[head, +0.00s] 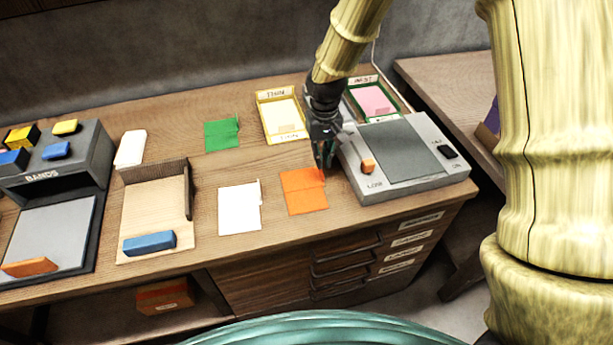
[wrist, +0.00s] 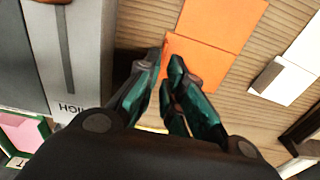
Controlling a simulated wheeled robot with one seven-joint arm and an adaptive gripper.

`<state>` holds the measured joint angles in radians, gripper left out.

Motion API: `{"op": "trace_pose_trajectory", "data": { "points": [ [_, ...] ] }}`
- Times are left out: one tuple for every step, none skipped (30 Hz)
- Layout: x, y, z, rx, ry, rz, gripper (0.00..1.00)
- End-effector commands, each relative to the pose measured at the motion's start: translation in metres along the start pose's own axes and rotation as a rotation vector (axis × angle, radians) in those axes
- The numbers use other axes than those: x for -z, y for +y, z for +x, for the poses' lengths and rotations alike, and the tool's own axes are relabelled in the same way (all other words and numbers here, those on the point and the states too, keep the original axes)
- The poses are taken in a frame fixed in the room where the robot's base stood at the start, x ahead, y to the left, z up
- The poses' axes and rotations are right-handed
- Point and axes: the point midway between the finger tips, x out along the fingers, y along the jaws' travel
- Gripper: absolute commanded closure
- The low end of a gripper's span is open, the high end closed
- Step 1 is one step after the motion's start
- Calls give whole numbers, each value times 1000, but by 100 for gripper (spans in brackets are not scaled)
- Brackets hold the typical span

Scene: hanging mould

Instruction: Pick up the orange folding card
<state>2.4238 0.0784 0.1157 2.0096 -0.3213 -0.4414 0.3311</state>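The orange folding card (head: 304,192) lies on the wooden desk, left of the grey scale-like device, with a crease across it. It also shows in the wrist view (wrist: 225,22), at the top centre. My gripper (head: 324,165) points down at the card's upper right corner. In the wrist view, the dark green fingers (wrist: 168,62) are close together, with a narrow gap at the tips. An orange edge of the card shows at this gap. The fingers hide that corner, so I cannot tell whether they grip it.
The grey device (head: 430,178) stands close on the right. A white card (head: 239,208) lies on the left and a green card (head: 221,134) behind. A yellow tray (head: 282,118) and a green tray with pink cards (head: 396,107) stand at the back.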

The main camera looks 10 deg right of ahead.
Motion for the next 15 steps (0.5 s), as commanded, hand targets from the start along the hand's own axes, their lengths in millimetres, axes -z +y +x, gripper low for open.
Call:
{"op": "trace_pose_trajectory", "data": {
  "points": [
    [0, 0, 1, 0, 0, 0, 90],
    [0, 0, 2, 0, 0, 1, 90],
    [0, 0, 4, 0, -1, 1, 90],
    [0, 0, 6, 0, -1, 1, 90],
    [-1, 0, 9, 0, -2, 1, 90],
    [-1, 0, 13, 0, -3, 2, 90],
    [-1, 0, 16, 0, -3, 2, 90],
    [-1, 0, 19, 0, -3, 2, 90],
    [-1, 0, 24, 0, -3, 3, 90],
    [-1, 0, 27, 0, -2, 3, 90],
    [-1, 0, 30, 0, -3, 3, 90],
    [-1, 0, 36, 0, -3, 3, 90],
    [-1, 0, 39, 0, -2, 3, 90],
    [0, 0, 41, 0, -1, 3, 90],
    [0, 0, 44, 0, -1, 3, 90]
  ]
}}
